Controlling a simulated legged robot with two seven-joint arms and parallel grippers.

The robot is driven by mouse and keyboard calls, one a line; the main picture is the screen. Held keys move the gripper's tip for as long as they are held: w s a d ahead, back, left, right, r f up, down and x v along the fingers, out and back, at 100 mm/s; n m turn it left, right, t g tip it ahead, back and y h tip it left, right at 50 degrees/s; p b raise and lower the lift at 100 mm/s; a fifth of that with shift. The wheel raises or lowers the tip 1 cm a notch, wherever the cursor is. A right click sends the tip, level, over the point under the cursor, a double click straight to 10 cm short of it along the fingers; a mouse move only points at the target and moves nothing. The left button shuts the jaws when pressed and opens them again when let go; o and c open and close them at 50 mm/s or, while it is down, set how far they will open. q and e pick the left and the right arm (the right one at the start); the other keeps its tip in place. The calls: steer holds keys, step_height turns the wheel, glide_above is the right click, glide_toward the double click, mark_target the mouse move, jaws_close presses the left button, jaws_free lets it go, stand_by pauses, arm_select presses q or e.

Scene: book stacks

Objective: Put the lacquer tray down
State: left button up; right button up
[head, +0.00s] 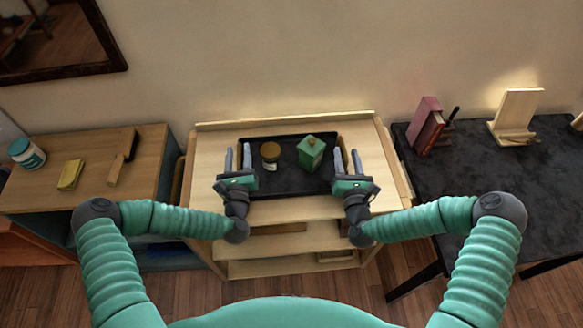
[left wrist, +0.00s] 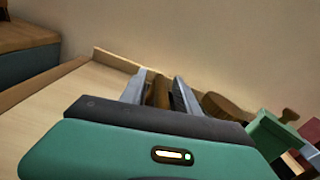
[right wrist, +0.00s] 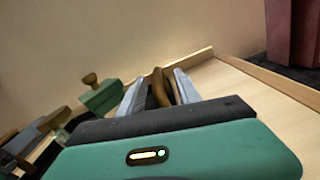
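The black lacquer tray (head: 290,185) lies level over the top of the wooden cart and appears to rest on it. It carries a small jar with a brown lid (head: 270,156) and a green canister (head: 311,152). My left gripper (head: 238,158) is at the tray's left end, its fingers apart on either side of a brown handle (left wrist: 160,92). My right gripper (head: 347,160) is at the right end, its fingers apart around the other brown handle (right wrist: 160,88). Gaps seem to show beside both handles. The tray's underside is hidden.
The cart top (head: 212,150) has a raised back lip (head: 285,120) and bare wood around the tray. A side table on the left holds a jar (head: 26,153), a yellow block (head: 71,174) and a brush (head: 122,157). A dark table on the right holds red books (head: 427,127) and a wooden stand (head: 516,115).

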arm_select(q)
steer(key=shift+s, duration=0.1)
steer(key=s, duration=0.7)
steer(key=s+d, duration=0.1)
steer(key=s, duration=0.3)
steer(key=shift+s+d+f, duration=0.1)
steer(key=shift+s, duration=0.05)
arm_select(e)
steer(key=shift+a, duration=0.1)
arm_select(q)
steer(key=shift+s, duration=0.2)
arm_select(e)
steer(key=shift+s, duration=0.15)
steer(key=s, duration=0.4)
steer(key=s+d, duration=0.1)
steer(key=s, duration=0.6)
steer(key=shift+s+d+f, duration=0.1)
steer(key=shift+s+d, duration=0.05)
steer(key=shift+s, duration=0.15)
